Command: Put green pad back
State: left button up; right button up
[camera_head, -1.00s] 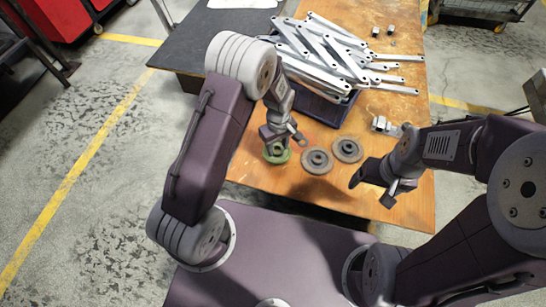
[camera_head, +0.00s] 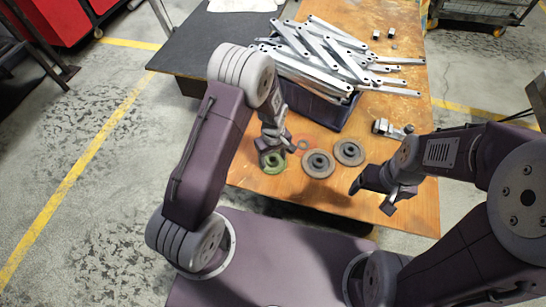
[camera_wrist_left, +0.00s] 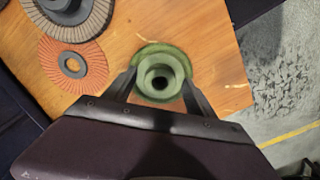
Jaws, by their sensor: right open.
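The green pad (camera_head: 274,166) is at the near left part of the wooden table, under my left gripper (camera_head: 273,156). In the left wrist view the green pad (camera_wrist_left: 160,56) has a raised round hub, and the fingers of my left gripper (camera_wrist_left: 160,86) close on that hub from both sides. Part of the pad is hidden by the fingers. I cannot tell whether the pad touches the table. My right gripper (camera_head: 372,196) is open and empty above the table's near right part.
An orange disc (camera_wrist_left: 88,62) lies beside the green pad. Two grey discs (camera_head: 318,164) (camera_head: 349,152) lie to its right. A dark bin (camera_head: 325,110) piled with metal brackets (camera_head: 330,55) stands behind. A small metal part (camera_head: 390,129) lies at the right. The table's edge (camera_wrist_left: 245,85) is near the pad.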

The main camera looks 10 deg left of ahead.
aim_at(273, 159)
pick_arm(q)
jog(key=shift+r, duration=0.1)
notch_tip(273, 159, up, 12)
jog(key=p, duration=0.5)
jog(key=s+a+r+m, duration=0.3)
jog(key=s+r+m, duration=0.1)
jog(key=s, duration=0.2)
jog(key=s+a+r+m+t, duration=0.1)
jog(key=s+a+r+m, duration=0.1)
jog(key=s+r+m, duration=0.2)
jog(key=s, duration=0.3)
jog(key=shift+a+r, duration=0.35)
jog(key=shift+a, duration=0.05)
